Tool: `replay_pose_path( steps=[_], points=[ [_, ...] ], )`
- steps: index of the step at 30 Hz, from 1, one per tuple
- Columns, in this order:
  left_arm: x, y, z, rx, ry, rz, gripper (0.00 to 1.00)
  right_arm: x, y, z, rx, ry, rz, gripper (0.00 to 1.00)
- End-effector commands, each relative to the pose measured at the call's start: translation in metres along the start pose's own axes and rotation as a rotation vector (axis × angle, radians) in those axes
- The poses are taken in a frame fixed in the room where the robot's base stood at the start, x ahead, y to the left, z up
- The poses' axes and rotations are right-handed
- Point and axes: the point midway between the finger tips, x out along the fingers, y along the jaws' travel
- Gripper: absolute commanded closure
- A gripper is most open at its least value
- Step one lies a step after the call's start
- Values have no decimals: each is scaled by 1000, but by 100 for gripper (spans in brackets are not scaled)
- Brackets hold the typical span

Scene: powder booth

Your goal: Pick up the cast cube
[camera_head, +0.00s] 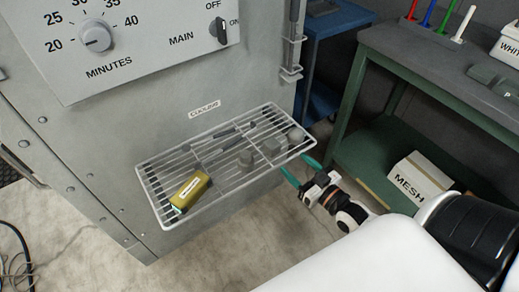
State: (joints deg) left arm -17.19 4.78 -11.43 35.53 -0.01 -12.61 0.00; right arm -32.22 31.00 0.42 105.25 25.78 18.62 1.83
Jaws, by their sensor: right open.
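Several grey metal pieces lie on a white wire rack (150,171) fixed to the grey cabinet. A blocky grey piece (271,147) in the right part of the rack looks most like the cast cube, but it is too small to be sure. My right gripper (301,169) is open, with teal fingertips apart, just off the rack's right front corner. It is empty and clear of the grey pieces. My left gripper is not in view.
A yellow labelled box (190,190) sits at the rack's left end. A rounded grey piece (295,134) and a small upright grey piece (246,159) flank the blocky one. The cabinet (140,130) stands behind. A green workbench (440,87) with a MESH box (420,183) is at right.

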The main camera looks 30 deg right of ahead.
Motion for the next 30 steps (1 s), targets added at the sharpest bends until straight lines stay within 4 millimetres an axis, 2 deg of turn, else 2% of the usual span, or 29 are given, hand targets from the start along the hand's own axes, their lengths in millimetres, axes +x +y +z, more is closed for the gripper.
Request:
replay_pose_path(
  steps=[9,17,25,30],
  points=[
    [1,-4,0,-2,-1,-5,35,52,0,2,-1,-7,1,36],
    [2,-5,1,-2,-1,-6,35,71,-1,0,-1,-4,0,36],
    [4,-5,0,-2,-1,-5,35,108,-5,-5,-2,-4,0,36],
    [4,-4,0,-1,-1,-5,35,117,-4,-6,-1,-1,1,36]
  ],
)
